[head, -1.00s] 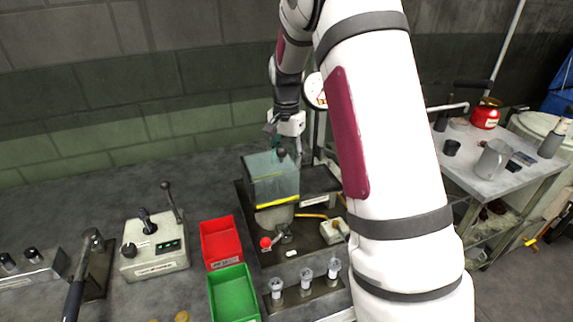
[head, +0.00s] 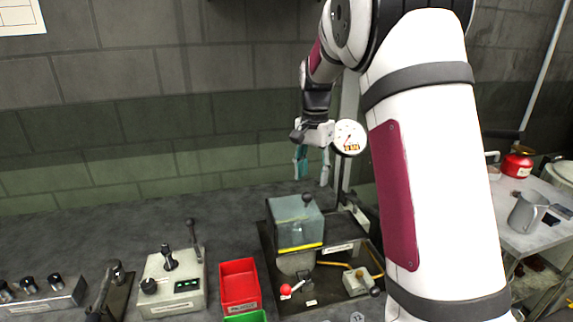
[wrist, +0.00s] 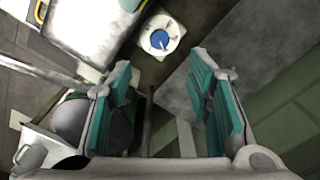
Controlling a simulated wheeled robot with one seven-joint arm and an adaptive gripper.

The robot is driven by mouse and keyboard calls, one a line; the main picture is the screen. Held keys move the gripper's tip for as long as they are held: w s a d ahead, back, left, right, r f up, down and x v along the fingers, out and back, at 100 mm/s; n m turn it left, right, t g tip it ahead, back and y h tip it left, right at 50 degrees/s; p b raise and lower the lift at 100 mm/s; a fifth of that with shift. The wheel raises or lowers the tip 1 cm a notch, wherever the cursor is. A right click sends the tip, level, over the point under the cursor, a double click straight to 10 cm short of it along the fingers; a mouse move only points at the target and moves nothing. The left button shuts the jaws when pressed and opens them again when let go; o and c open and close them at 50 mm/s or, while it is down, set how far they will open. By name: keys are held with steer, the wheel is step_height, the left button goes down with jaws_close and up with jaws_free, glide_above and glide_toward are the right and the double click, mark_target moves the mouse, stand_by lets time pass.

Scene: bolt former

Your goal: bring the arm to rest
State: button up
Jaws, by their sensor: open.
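My gripper (head: 313,165) hangs at the end of my raised arm, in front of the wall and above the machine with the clear guard box (head: 296,222). Its teal-padded fingers are apart with nothing between them. The wrist view also shows my gripper (wrist: 165,105), open and empty, with both pads in sight. The gripper is clear of the guard box and touches nothing that I can see.
A round dial gauge (head: 349,137) stands close to the right of my gripper. On the bench are a red bin (head: 239,284), a control box with levers (head: 172,281) and a red-knobbed lever (head: 286,290). A side table (head: 515,235) holds a grey jug (head: 527,212).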

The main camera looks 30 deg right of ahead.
steer(key=s+a+r+n, duration=0.1)
steer(key=s+r, duration=0.1)
steer(key=s+a+r, duration=0.2)
steer(key=s+a+r+n+t, duration=0.1)
steer(key=s+a+r, duration=0.1)
steer(key=shift+s+r+n+p, duration=0.25)
steer(key=shift+r+n+p, duration=0.05)
steer(key=shift+p, duration=0.1)
steer(key=s+a+n+t, duration=0.1)
steer(key=s+a+n, duration=0.2)
steer(key=s, duration=0.6)
steer(key=s+a+r+n+t+p, duration=0.1)
steer(key=s+a+n, duration=0.2)
steer(key=s, duration=0.5)
steer(key=s+a+r+n+t+p, duration=0.1)
steer(key=s+a+n, duration=0.3)
steer(key=s, duration=0.5)
steer(key=shift+s+a+r, duration=0.15)
steer(key=shift+s+a, duration=0.15)
steer(key=shift+a, duration=0.15)
